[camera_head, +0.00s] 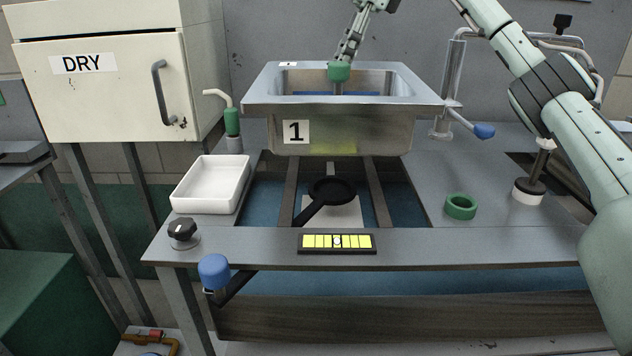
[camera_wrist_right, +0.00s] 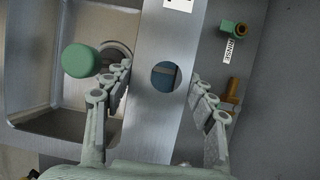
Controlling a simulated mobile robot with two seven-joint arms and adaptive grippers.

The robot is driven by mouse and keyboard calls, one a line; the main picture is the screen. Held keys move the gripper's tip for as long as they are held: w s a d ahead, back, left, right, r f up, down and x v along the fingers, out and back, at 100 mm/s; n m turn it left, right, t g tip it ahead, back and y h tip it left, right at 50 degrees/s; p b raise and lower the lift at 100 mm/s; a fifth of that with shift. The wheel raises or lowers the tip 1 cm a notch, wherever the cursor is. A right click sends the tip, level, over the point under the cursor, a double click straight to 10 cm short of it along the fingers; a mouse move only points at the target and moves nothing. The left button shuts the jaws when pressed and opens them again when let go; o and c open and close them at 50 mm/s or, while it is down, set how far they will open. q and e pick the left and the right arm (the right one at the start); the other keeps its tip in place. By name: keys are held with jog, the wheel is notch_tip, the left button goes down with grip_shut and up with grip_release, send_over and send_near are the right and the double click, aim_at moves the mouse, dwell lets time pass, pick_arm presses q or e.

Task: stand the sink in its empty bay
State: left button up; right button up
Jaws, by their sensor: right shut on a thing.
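The metal sink (camera_head: 330,131), with a "1" label on its front, spans the far part of the opening in the bench. It looks about level; whether it rests on the bench or hangs just above it I cannot tell. My right gripper (camera_head: 347,54) reaches down at its back edge. In the right wrist view the gripper (camera_wrist_right: 161,84) is shut across the sink's rear ledge (camera_wrist_right: 151,125), one finger inside the basin and one behind. A green round knob (camera_wrist_right: 80,60) is beside the inner finger. The opening (camera_head: 408,205) shows two rails. My left gripper is not in view.
A white tray (camera_head: 210,184) stands left of the opening and a green ring (camera_head: 460,206) right of it. A dark round-headed tool (camera_head: 331,191) lies in the opening. A yellow level (camera_head: 337,243) sits on the front edge. A tap (camera_head: 452,85) stands right of the sink.

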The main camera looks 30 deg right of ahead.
jog(key=shift+w+r, duration=0.15)
jog(key=shift+w, duration=0.25)
jog(key=shift+f, duration=0.2)
notch_tip(320, 180, down, 10)
jog(key=shift+r+b, duration=0.25)
jog(key=shift+b, duration=0.2)
jog(key=o, duration=1.7)
jog(key=shift+s+f, duration=0.15)
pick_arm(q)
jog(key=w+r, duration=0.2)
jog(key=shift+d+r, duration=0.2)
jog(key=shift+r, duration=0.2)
